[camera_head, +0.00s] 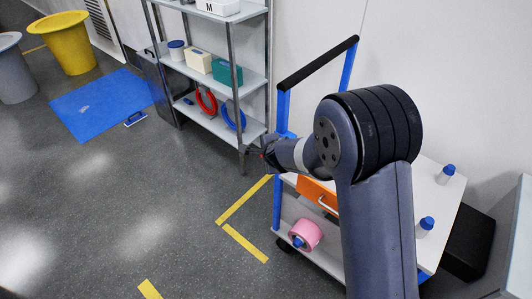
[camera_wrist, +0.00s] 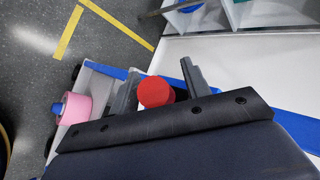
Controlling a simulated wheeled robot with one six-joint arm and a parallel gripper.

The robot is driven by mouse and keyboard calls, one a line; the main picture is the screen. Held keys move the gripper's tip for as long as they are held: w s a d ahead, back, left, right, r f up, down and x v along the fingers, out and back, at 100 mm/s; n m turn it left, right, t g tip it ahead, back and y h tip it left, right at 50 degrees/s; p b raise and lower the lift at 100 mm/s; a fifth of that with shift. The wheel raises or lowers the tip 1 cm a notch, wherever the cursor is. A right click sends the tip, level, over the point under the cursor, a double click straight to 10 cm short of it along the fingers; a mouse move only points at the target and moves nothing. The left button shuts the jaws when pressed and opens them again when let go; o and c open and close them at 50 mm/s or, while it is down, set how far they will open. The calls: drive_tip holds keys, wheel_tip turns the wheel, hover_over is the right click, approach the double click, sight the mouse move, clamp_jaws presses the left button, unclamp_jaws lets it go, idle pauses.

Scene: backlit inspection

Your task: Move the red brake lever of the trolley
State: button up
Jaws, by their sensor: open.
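The trolley (camera_head: 440,204) has a white top, blue posts and a black handle bar, and stands at the right of the head view. The red round end of the brake lever (camera_wrist: 155,91) lies between my gripper's fingers in the wrist view. My gripper (camera_wrist: 159,70) is open around it, with the left finger close beside the red end and a wider gap on the right. I cannot tell whether either finger touches it. In the head view my gripper (camera_head: 265,153) is at the trolley's left corner, with only a speck of red showing. The rest of the lever is hidden.
An orange drawer (camera_head: 317,191) and a pink roll (camera_head: 306,234) are on the trolley below its top. Two blue-capped bottles (camera_head: 446,174) stand on top. A metal shelf rack (camera_head: 238,75) stands behind my gripper.

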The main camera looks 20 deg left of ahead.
drive_tip(key=p+v, duration=0.2)
drive_tip(key=v, duration=0.9)
drive_tip(key=shift+p, duration=0.3)
drive_tip(key=shift+w+a+f, duration=0.1)
drive_tip(key=b+x, duration=0.2)
drive_tip(key=x, duration=0.9)
drive_tip(key=shift+b, duration=0.4)
